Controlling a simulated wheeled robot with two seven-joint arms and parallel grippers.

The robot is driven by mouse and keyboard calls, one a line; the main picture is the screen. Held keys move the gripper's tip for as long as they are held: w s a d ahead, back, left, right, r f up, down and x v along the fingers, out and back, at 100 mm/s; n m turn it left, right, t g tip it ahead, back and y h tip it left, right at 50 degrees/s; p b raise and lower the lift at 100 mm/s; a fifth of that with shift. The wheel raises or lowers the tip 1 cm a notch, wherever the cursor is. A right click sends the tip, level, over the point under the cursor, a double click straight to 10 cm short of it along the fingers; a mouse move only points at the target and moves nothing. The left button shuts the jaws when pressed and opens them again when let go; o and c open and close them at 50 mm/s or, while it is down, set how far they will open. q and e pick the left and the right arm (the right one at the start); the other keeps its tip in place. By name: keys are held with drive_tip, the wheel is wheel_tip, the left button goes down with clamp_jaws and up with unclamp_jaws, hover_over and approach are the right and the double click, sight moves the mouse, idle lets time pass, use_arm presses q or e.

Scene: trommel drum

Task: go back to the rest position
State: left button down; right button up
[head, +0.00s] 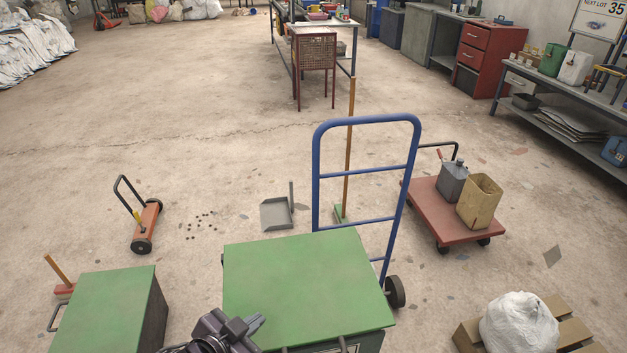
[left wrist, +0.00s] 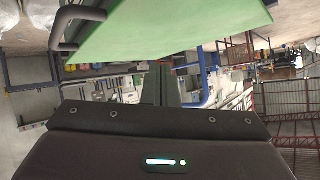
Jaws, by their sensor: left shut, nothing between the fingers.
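My left gripper (head: 249,325) shows at the bottom of the head view, over the near left part of a green-topped cabinet (head: 305,280). Its fingers are together with nothing between them. In the left wrist view the dark gripper body fills the lower part, and the shut fingers (left wrist: 160,85) point away from the camera. The green top (left wrist: 170,30) and a grey bar handle (left wrist: 72,28) show above them in that view. I cannot tell whether the gripper touches the cabinet. My right gripper is in neither view.
A second green-topped cabinet (head: 105,305) stands at left. A blue hand truck (head: 316,180) stands behind the middle cabinet. A red cart (head: 450,212) carries two canisters. A white sack (head: 518,322) lies on a pallet at lower right.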

use_arm(q)
drive_tip(key=s+a+f+n+g+y, duration=0.3)
drive_tip(key=s+a+n+g+y, duration=0.2)
drive_tip(key=s+a+n+g, duration=0.45)
wheel_tip(320, 180, down, 28)
drive_tip(key=s+d+m+t, duration=0.2)
drive_tip(key=s+m, duration=0.1)
drive_tip(key=s+a+f+g, duration=0.1)
drive_tip(key=s+a+f, duration=0.1)
drive_tip(key=s+f, duration=0.7)
drive_tip(key=s+a+f, duration=0.2)
drive_tip(key=s+f, duration=0.8)
drive_tip(key=shift+s+g, duration=0.3)
drive_tip(key=shift+g, duration=0.05)
